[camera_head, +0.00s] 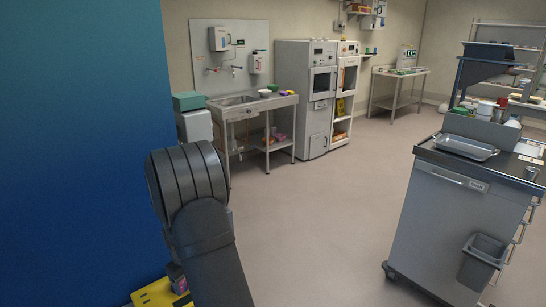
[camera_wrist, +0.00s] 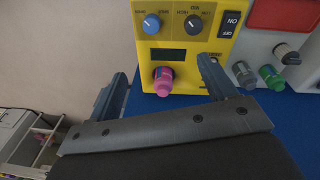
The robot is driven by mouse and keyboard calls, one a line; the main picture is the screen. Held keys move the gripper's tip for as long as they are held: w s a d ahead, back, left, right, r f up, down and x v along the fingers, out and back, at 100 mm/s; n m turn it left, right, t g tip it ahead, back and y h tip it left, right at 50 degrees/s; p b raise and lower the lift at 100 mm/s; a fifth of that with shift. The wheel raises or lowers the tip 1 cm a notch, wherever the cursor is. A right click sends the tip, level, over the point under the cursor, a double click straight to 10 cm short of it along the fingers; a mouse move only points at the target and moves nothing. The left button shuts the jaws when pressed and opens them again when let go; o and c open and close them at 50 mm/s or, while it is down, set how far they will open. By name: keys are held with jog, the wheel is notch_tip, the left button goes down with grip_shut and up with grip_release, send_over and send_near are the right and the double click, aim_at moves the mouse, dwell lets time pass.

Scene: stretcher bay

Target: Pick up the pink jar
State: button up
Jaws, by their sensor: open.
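The pink jar (camera_wrist: 163,84) shows in the wrist view, in front of the lower face of a yellow panel box (camera_wrist: 185,52). It has a pink body, and a darker end faces the box. My gripper (camera_wrist: 162,70) is open, with one finger to the left of the jar and one to the right. In the picture the jar lies between the fingers, with a gap on both sides. I cannot tell its exact depth from the fingertips. In the head view my arm hides the gripper, and I cannot make out the jar for certain.
Small grey (camera_wrist: 243,75) and green (camera_wrist: 270,77) bottles stand right of the jar, near my right finger, with a grey unit behind them. A blue surface (camera_wrist: 300,105) lies below. In the head view a steel cart (camera_head: 455,215) stands right; the floor between is clear.

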jog(key=shift+w+a, duration=0.1)
jog(key=w+a+m+t, duration=0.3)
jog(key=w+a+m, duration=0.3)
jog(key=a+m, duration=0.55)
jog(key=shift+m, duration=0.25)
jog(key=x, duration=0.8)
jog(key=d+x, duration=0.1)
jog(key=x, duration=0.3)
jog(key=shift+f, duration=0.15)
jog(key=shift+a+x, duration=0.15)
jog(key=shift+x, duration=1.2)
jog(key=shift+a+x, duration=0.1)
jog(key=shift+x, duration=1.2)
jog(key=c, duration=1.1)
